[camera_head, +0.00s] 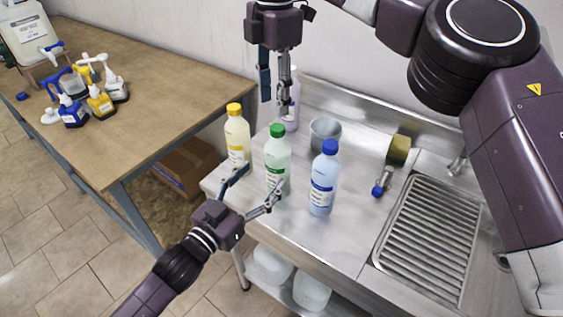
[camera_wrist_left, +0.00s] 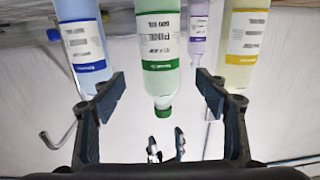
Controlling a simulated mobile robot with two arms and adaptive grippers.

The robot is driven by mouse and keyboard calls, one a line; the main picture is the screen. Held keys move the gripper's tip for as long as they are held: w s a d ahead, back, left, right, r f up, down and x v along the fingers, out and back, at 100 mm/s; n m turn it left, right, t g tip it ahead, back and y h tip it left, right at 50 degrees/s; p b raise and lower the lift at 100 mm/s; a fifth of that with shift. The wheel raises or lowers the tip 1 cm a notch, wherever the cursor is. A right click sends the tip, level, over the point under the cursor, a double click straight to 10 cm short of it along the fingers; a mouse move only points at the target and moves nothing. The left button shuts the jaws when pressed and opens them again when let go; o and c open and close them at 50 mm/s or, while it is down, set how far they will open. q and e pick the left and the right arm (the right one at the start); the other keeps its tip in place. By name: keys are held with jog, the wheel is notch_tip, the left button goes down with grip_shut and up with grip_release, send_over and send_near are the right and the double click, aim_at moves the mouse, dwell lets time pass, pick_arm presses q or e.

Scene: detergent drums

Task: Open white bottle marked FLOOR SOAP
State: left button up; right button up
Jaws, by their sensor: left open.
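A pale bottle with a green cap (camera_head: 277,158) stands upright on the steel counter, its cap on. In the left wrist view this bottle (camera_wrist_left: 160,45) appears upside down between my fingers, and its label is too unclear to read surely. My left gripper (camera_head: 261,184) is open in front of it, with one finger to each side; I cannot tell whether they touch it. My right gripper (camera_head: 276,88) hangs above and behind the green cap, fingers apart and empty. It also shows in the left wrist view (camera_wrist_left: 166,146).
A blue-capped bottle (camera_head: 323,180) stands close on the right, a yellow-capped bottle (camera_head: 237,137) on the left, and a lilac bottle (camera_head: 291,113) behind. A grey cup (camera_head: 325,131) and a sink drainer (camera_head: 430,235) are further right. Pump bottles (camera_head: 100,103) stand on the wooden table.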

aim_at(278, 159)
pick_arm(q)
jog(key=shift+w+d, duration=0.1)
jog(key=shift+w, duration=0.05)
pick_arm(e)
jog(key=shift+w+d+r, duration=0.15)
jog(key=shift+d+r, duration=0.2)
jog(key=shift+r, duration=0.15)
pick_arm(q)
jog(key=shift+w+d, duration=0.15)
jog(key=shift+w, duration=0.15)
jog(key=x, duration=0.7)
grip_shut()
pick_arm(e)
jog(key=m, duration=0.9)
jog(key=shift+f, duration=4.05)
